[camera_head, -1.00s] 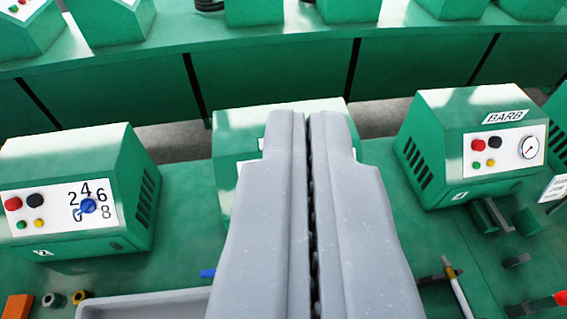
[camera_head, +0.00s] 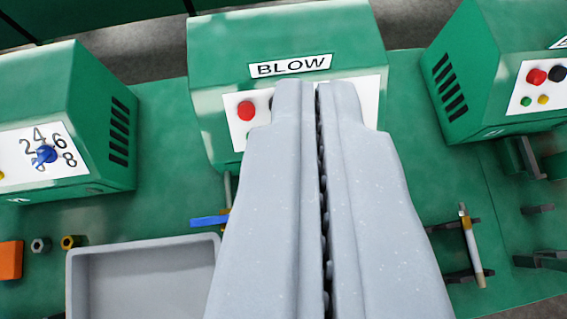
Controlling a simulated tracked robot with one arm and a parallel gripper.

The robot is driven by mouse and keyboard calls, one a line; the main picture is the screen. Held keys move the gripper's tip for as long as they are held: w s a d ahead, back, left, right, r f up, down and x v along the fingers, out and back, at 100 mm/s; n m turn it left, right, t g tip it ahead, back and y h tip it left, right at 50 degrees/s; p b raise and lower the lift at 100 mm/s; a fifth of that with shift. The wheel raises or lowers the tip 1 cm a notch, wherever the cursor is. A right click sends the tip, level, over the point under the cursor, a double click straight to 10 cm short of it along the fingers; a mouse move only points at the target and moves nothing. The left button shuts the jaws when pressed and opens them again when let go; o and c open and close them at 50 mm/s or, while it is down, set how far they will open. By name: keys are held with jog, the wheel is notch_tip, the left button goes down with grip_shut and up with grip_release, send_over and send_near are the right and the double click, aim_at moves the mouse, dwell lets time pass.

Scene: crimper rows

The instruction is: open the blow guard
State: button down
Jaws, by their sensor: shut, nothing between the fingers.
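The green box labelled BLOW (camera_head: 225,55) stands at the top middle. Its white front panel carries a red button (camera_head: 246,111); the rest of the panel is mostly hidden behind my gripper. My gripper (camera_head: 316,90) is shut and empty, pointing at the BLOW box's panel from the near side. I cannot make out a guard on the box; it may be behind the fingers. A blue lever-like piece (camera_head: 209,221) shows just left of my gripper, below the box.
A green box with a blue numbered dial (camera_head: 45,154) stands left. Another box with buttons (camera_head: 537,76) stands right. A grey tray (camera_head: 145,243) lies at lower left, beside nuts and an orange block (camera_head: 10,262). A rod on brackets (camera_head: 472,246) lies at lower right.

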jog(key=w+f+g+p, duration=0.3)
jog(key=w+f, duration=0.5)
jog(key=f, duration=0.2)
jog(key=shift+w+a+f+n+g+y+p, duration=0.25)
jog(key=shift+w+f+g+p, duration=0.7)
jog(key=shift+f, duration=3.05)
jog(key=shift+w+a+f+g+h+p, duration=0.1)
jog(key=shift+w+a+f+g+p, duration=0.85)
jog(key=shift+f, duration=3)
jog(key=shift+w+d+f+n+g+y+p, duration=0.2)
jog(key=shift+f+p, duration=1.35)
jog(key=shift+f, duration=2.45)
jog(key=shift+s+d+r+t+b, duration=0.25)
jog(key=shift+s+t+b, duration=0.1)
jog(key=shift+s+b, duration=0.6)
jog(key=shift+s+d+r+t+b, duration=0.1)
jog(key=shift+s+r+t+b, duration=0.25)
jog(key=shift+s+b, duration=0.6)
jog(key=shift+s+d+r+t+b, duration=0.2)
jog(key=shift+s+t+b, duration=0.2)
jog(key=shift+s+b, duration=0.5)
jog(key=shift+s, duration=0.1)
